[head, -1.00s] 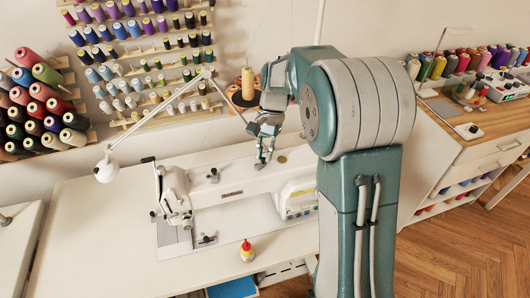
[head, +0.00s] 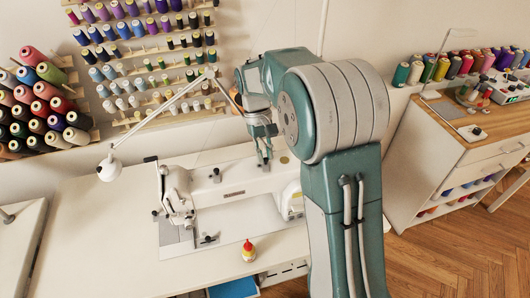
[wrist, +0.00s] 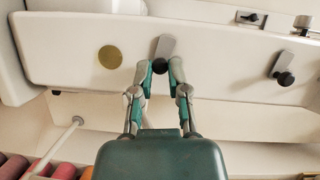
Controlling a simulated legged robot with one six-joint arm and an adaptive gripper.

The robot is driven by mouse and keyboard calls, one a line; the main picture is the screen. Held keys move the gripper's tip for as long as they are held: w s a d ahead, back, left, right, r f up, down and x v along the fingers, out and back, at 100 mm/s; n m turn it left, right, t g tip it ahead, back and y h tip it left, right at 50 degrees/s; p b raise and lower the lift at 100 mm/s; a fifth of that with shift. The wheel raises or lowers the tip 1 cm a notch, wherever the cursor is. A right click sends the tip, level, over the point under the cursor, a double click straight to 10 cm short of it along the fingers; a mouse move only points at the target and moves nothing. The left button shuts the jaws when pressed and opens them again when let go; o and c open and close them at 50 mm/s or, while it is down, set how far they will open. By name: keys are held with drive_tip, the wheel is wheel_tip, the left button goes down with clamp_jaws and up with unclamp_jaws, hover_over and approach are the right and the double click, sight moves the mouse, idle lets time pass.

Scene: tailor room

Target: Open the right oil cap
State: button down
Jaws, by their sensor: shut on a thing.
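The white sewing machine (head: 235,192) stands on the table. My gripper (head: 264,165) reaches down to the top of its arm, right of the left oil cap (head: 216,175). In the wrist view my gripper (wrist: 161,68) is shut on the black knob of the right oil cap (wrist: 166,46), between its fingertips. The cap's grey plate lies against the machine's white top, beyond the knob. The left oil cap (wrist: 282,66) is the same kind, with a grey plate and black knob, and is free. My gripper hides the right cap in the head view.
A brass disc (wrist: 110,57) is set in the machine top beside the right cap. A white lamp (head: 109,168) with a thin arm stands left. A small red-tipped bottle (head: 248,251) stands on the table (head: 100,235). Thread racks (head: 150,60) line the wall behind.

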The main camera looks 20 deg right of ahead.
drive_tip(key=shift+f+n, duration=0.2)
drive_tip(key=shift+n, duration=0.4)
drive_tip(key=c, duration=0.6)
unclamp_jaws()
drive_tip(key=shift+a, duration=0.1)
drive_tip(key=shift+c, duration=0.2)
drive_tip(key=shift+r, duration=0.1)
drive_tip(key=v, duration=1.2)
drive_tip(key=shift+a, duration=0.3)
drive_tip(key=shift+w, duration=0.1)
